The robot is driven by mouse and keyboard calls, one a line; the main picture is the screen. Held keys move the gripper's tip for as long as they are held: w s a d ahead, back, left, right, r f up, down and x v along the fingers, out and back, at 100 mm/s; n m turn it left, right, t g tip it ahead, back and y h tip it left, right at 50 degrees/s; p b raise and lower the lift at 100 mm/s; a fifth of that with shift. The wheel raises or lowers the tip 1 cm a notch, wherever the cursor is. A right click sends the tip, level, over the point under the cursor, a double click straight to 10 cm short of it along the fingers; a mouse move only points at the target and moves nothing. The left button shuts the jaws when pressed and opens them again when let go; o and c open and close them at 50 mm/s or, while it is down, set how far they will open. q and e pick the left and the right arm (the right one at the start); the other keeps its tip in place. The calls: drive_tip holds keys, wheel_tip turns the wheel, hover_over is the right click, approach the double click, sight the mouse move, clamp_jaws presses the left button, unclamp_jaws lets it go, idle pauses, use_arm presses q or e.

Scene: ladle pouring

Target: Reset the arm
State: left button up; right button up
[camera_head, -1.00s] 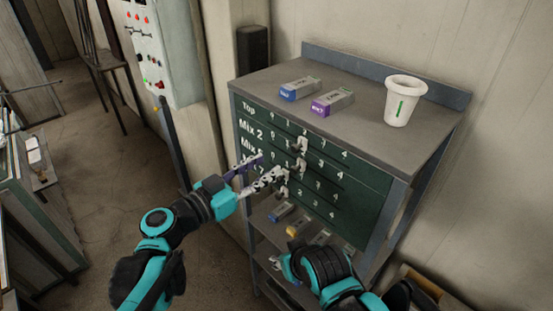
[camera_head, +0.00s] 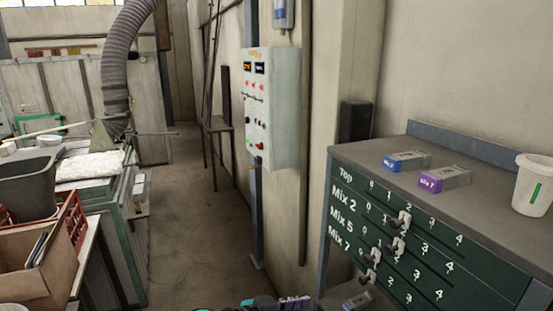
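A dark green panel (camera_head: 470,278) on the front of a grey cabinet has rows labelled Top, Mix 2, Mix 5 and Mix 7 with numbers. Pale sliding knobs (camera_head: 398,247) sit at different places along the rows. Part of my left arm and gripper (camera_head: 293,302) shows at the bottom edge, below and left of the panel and apart from the knobs. It is mostly cut off, so its fingers cannot be read. My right gripper is out of view.
On the cabinet top (camera_head: 380,147) lie a blue-ended block (camera_head: 406,161) and a purple-ended block (camera_head: 444,179), beside a white cup (camera_head: 533,186) with a green stripe. A control box (camera_head: 272,110) hangs on the wall. Cluttered benches stand left; the floor (camera_head: 195,225) between is clear.

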use_arm(q)
drive_tip(key=s+a+f+n+y+b, duration=0.3)
drive_tip(key=a+f+b, duration=0.2)
drive_tip(key=a+f, duration=0.3)
drive_tip(key=s+a+f+n+y+b, duration=0.3)
drive_tip(key=a+f, duration=0.6)
drive_tip(key=f, duration=0.3)
drive_tip(key=s+a+f+n+y+b, duration=0.3)
drive_tip(key=a+f+y+b, duration=0.2)
drive_tip(key=a+f+b, duration=0.3)
wheel_tip(320, 180, down, 2)
drive_tip(key=shift+a+f+n, duration=0.1)
drive_tip(key=shift+a+n, duration=0.1)
drive_tip(key=shift+n, duration=0.2)
idle(0.7)
